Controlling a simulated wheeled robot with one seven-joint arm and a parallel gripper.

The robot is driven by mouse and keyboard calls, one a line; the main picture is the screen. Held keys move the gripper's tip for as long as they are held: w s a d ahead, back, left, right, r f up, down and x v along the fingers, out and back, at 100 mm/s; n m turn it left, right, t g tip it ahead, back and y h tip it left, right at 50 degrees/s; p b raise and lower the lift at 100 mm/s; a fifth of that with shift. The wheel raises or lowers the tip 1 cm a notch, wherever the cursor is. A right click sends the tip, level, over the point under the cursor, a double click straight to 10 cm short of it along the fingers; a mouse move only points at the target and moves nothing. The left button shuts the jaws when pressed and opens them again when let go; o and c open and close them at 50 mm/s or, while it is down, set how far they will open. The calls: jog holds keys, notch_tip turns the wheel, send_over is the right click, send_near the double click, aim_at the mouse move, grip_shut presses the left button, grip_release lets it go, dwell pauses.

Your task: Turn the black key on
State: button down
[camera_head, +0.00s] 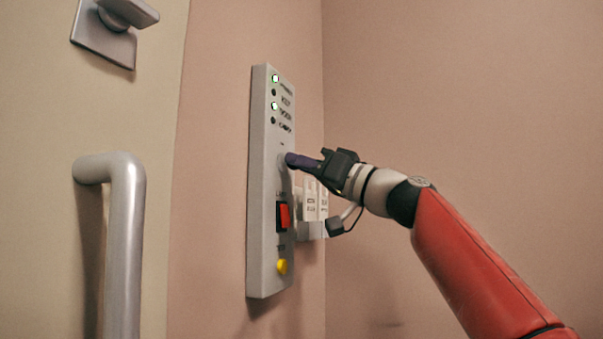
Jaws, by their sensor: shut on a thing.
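A tall grey control panel (262,190) is mounted on the pink wall. My gripper (297,162) reaches in from the right and is shut at the upper middle of the panel's face. A dark, purplish-black piece at its tip looks like the black key (291,158); fingers and key are hard to tell apart at this size. The key's slot and exact turn angle are hidden behind my gripper. Above it are small indicator lights (275,78) with labels; two glow, the top one whitish and the third one green.
Below my gripper the panel has a red rocker switch (283,216) and a yellow button (282,267). A small box with white labels (315,203) sits right of the panel. A door with a metal handle (128,240) and a latch (105,35) stands at left.

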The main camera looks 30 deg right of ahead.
jog(key=m+h+b, duration=0.1)
jog(key=m, duration=0.1)
jog(key=m+h, duration=0.1)
jog(key=m, duration=0.2)
jog(key=shift+a+t+h+b, duration=0.15)
jog(key=shift+t+h+b, duration=0.15)
jog(key=shift+t+b, duration=0.1)
jog(key=m+h, duration=0.1)
jog(key=m, duration=0.2)
jog(key=m+h, duration=0.1)
jog(key=m, duration=0.2)
jog(key=shift+r+h+p, duration=0.15)
jog(key=shift+h+p, duration=0.15)
jog(key=shift+h, duration=0.1)
jog(key=m+g+h+p, duration=0.1)
jog(key=m, duration=0.3)
jog(key=shift+s+r+p, duration=0.1)
jog(key=shift+p, duration=0.25)
jog(key=shift+m+g+h+p, duration=0.5)
jog(key=shift+m+p, duration=0.65)
jog(key=shift+m, duration=0.65)
jog(key=c, duration=1.6)
grip_release()
jog(key=shift+o, duration=0.2)
